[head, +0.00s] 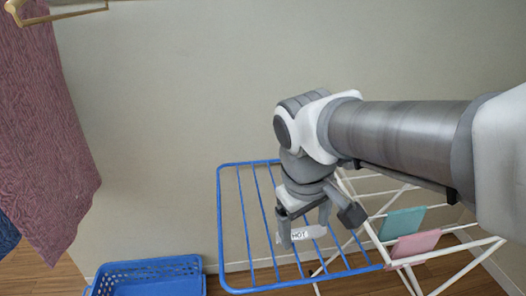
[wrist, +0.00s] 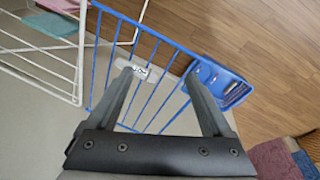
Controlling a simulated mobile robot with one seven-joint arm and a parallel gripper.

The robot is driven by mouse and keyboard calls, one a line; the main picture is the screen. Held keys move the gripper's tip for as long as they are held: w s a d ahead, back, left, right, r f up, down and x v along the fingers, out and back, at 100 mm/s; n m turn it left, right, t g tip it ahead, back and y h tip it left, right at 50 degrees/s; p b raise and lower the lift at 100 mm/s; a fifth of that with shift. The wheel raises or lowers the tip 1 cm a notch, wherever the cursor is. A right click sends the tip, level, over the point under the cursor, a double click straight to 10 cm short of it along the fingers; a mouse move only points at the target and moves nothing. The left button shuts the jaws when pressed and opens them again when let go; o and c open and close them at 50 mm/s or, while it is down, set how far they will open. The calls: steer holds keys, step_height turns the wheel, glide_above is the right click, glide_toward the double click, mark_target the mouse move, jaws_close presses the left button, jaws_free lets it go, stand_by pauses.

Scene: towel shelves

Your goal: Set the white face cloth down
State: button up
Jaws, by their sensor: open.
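My gripper (head: 318,226) is open above the blue rack (head: 220,215), its fingers apart. In the wrist view my gripper (wrist: 160,76) shows nothing clearly held between its fingers.
A white drying rack (head: 480,243) at right holds a teal cloth (head: 403,223) and a pink cloth (head: 415,243). A blue basket (head: 150,265) stands on the floor at left. A mauve towel (head: 40,130) hangs at far left. Wall space between towel and arm is clear.

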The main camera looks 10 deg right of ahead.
steer(key=s+m+t, duration=0.1)
steer(key=s+r+m+t+y, duration=0.1)
steer(key=s, duration=0.1)
steer(key=s+r+m+t, duration=0.1)
steer(key=m, duration=0.1)
steer(key=shift+s+d+r+t+y, duration=0.2)
steer(key=shift+s+t+y, duration=0.1)
steer(key=shift+s, duration=0.1)
steer(key=shift+r, duration=0.1)
